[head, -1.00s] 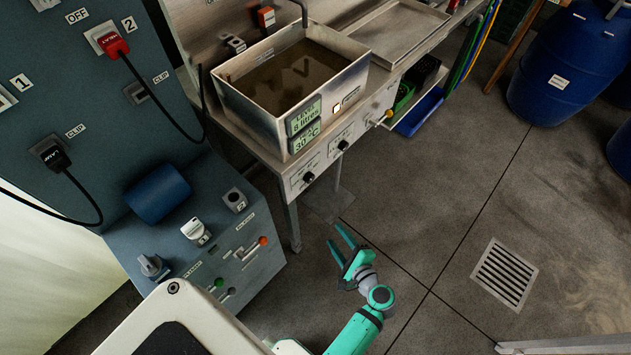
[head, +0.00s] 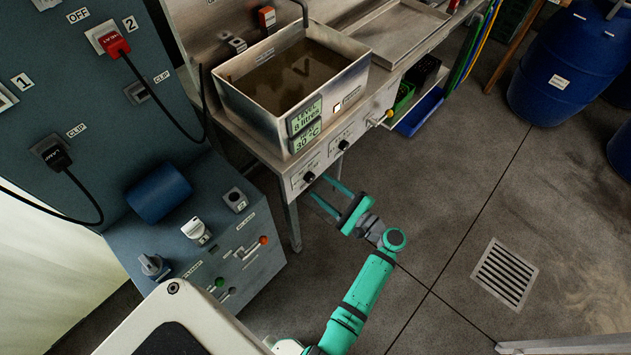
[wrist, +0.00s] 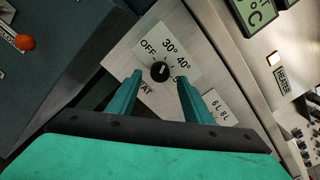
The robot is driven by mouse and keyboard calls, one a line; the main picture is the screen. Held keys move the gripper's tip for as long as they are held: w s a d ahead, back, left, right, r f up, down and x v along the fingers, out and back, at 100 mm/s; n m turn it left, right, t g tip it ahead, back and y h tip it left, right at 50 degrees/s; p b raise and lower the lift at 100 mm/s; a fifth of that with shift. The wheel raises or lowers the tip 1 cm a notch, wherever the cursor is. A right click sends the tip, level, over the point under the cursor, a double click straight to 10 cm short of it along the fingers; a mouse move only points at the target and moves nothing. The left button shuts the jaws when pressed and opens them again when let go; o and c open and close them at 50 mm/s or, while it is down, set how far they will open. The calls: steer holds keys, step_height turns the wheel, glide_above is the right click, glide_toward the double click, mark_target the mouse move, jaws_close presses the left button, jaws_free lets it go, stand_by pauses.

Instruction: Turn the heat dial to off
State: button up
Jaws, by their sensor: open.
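The heat dial is a small black knob (wrist: 160,71) on a pale panel marked OFF, 30° and 40°, with another mark partly hidden by a finger. Its white pointer mark is too small to read surely. In the head view the heat dial (head: 309,177) is the left knob on the front of the steel bench. My gripper (head: 317,186) is open and empty, its fingers reaching toward that panel. In the wrist view the gripper (wrist: 160,84) has one finger on each side of the dial in the picture; contact cannot be told.
A steel tank (head: 262,112) of brown liquid stands above, its display reading 30 °C. Another black knob (head: 343,145) sits to the right on the panel. A blue-grey control cabinet (head: 262,212) stands left. The floor (head: 430,225) to the right is clear.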

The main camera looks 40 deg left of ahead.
mark_target(312, 180)
steer(key=shift+w+a, duration=0.1)
steer(key=shift+a, duration=1.85)
steer(key=shift+c, duration=0.3)
steer(key=c, duration=1)
steer(key=shift+n, duration=0.3)
steer(key=n, duration=0.5)
steer(key=shift+n, duration=2.2)
